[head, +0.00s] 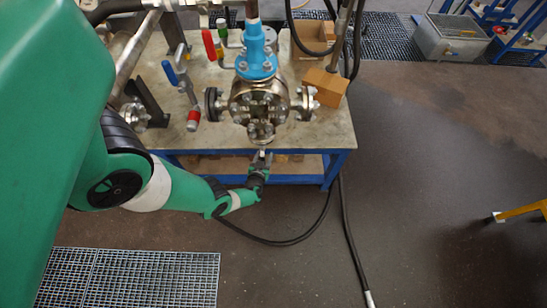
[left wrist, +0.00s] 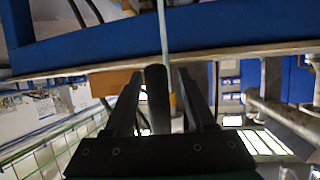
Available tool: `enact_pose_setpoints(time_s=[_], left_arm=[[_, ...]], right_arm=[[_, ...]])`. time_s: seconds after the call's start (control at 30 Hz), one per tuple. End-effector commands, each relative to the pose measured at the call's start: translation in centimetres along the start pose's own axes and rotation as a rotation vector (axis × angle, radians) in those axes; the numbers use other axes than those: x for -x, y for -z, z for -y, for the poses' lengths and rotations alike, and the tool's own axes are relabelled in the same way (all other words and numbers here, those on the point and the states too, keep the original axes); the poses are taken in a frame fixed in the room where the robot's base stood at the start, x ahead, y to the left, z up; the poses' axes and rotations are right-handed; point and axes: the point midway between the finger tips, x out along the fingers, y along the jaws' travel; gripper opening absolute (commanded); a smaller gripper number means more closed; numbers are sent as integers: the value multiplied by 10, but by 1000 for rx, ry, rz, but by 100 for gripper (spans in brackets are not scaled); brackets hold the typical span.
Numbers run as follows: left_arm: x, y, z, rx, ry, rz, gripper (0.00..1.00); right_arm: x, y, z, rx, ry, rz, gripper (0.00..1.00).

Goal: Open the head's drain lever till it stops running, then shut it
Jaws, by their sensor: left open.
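The steel flanged head (head: 258,98) stands at the front of the bench under a light-blue valve body (head: 256,52). My left gripper (head: 262,160) is just below the head's front end, at the bench's front edge. In the left wrist view my left gripper (left wrist: 160,78) is open, with a finger on each side of a dark round bar (left wrist: 158,100). The bar looks like a lever handle; I cannot tell whether the fingers touch it. Whether liquid runs from the drain is not visible. My right gripper is out of view.
A blue-handled lever (head: 170,73) and a red-handled lever (head: 209,44) stand left of the head on the bench (head: 325,130). A wooden block (head: 326,87) is at right. A hose (head: 350,235) lies on the floor; the floor at right is largely clear.

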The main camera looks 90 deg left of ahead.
Motion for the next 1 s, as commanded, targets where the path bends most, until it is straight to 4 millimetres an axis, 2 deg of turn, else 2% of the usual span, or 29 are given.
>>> enact_pose_setpoints(time_s=[0.13,0.3,0.5,0.7,1.0], left_arm=[[19,4,-1,-2,-4,2,56],[60,7,-2,-6,-9,2,56],[96,4,-2,-5,-8,1,56],[113,1,0,-2,-3,0,56],[115,0,0,-1,1,0,56]], right_arm=[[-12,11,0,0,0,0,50],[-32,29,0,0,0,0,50],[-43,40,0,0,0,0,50],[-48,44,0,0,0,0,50],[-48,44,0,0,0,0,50]])
